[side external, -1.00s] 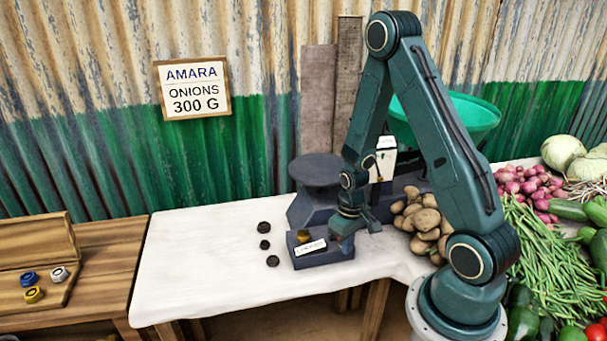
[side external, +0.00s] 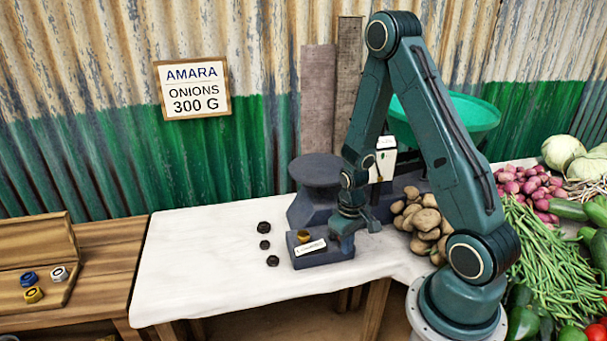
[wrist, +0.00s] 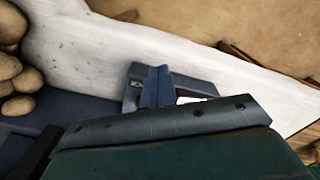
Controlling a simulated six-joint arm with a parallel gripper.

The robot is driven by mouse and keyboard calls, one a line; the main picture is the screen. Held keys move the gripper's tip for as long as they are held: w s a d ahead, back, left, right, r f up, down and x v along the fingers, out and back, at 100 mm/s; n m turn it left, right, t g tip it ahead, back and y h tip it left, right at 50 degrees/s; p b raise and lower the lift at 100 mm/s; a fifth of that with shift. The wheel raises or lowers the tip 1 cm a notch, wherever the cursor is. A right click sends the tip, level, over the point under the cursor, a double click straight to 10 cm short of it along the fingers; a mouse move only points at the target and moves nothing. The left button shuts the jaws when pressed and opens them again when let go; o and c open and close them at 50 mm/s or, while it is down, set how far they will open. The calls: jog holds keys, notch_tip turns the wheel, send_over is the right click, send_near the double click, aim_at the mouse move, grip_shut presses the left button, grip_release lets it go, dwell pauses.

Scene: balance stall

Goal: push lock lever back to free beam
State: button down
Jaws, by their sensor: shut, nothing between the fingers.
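The balance scale is dark blue-grey, with a round flat plate (side external: 316,169) on its left and a green pan (side external: 465,118) behind my arm. A white upright panel (side external: 386,160) shows between them. A low blue-grey block (side external: 322,257) with a white label and a brass knob (side external: 304,236) stands in front of the scale. My gripper (side external: 342,236) is low at the block's right end; its shut, empty fingers (wrist: 156,86) show over the block in the wrist view. I cannot make out the lock lever or tell whether the fingers touch anything.
Three dark weights (side external: 264,244) stand on the white tabletop (side external: 195,265) left of the block. Potatoes (side external: 424,218) lie close on the right, with beans (side external: 550,255) and other vegetables beyond. A wooden tray (side external: 50,290) with small coloured pieces is at far left. The left tabletop is clear.

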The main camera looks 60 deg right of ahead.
jog(key=shift+w+d, duration=0.1)
jog(key=shift+w+d+r, duration=0.3)
jog(key=shift+w+d, duration=0.3)
jog(key=shift+w, duration=0.1)
jog(key=shift+w+d, duration=0.1)
jog(key=shift+w+d+r, duration=0.15)
jog(key=shift+d, duration=0.05)
jog(key=shift+w+d+r, duration=0.35)
jog(key=shift+w+d, duration=0.4)
jog(key=shift+d, duration=0.05)
dwell(0.5)
jog(key=shift+w+d, duration=0.1)
jog(key=shift+r, duration=0.15)
jog(key=shift+s+a+r, duration=0.25)
jog(key=shift+r, duration=0.7)
jog(key=shift+s+a+r, duration=0.2)
jog(key=shift+a+r, duration=0.05)
jog(key=shift+r, duration=0.75)
jog(key=shift+s+a+r, duration=0.25)
jog(key=shift+r, duration=0.7)
